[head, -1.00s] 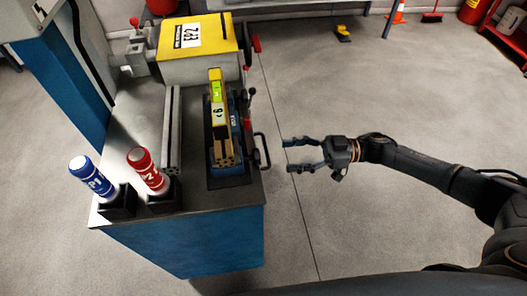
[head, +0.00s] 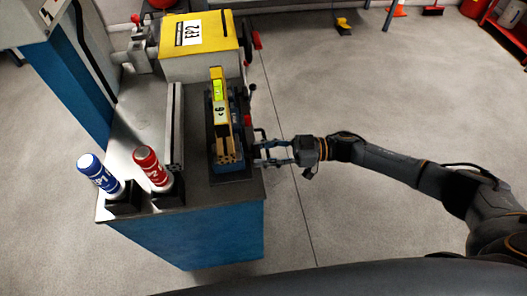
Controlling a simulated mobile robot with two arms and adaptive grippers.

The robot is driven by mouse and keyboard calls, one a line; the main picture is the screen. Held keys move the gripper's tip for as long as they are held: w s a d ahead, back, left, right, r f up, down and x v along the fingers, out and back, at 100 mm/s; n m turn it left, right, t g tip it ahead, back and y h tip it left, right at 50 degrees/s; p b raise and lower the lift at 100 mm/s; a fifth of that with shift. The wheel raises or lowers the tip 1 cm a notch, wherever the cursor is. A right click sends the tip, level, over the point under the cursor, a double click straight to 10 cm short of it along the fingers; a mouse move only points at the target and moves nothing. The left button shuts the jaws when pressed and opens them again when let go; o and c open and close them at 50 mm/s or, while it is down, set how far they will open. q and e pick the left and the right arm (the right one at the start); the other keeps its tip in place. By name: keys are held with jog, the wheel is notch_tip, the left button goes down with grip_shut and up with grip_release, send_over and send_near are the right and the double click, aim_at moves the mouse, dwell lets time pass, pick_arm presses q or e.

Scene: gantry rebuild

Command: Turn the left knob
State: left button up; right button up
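I cannot tell which of these is the left knob. A black loop handle (head: 262,133) is on the fixture's right side. My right gripper (head: 260,154) is at this handle, its fingers apart and overlapping it; contact is unclear. My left gripper is not in view.
A metal rail (head: 174,130) runs left of the fixture. The floor right of the bench is open.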

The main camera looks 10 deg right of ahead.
jog(key=c, duration=0.3)
jog(key=n+b, duration=0.3)
jog(key=n, duration=0.1)
jog(key=shift+w, duration=0.1)
jog(key=o, duration=1.1)
jog(key=shift+o, duration=0.2)
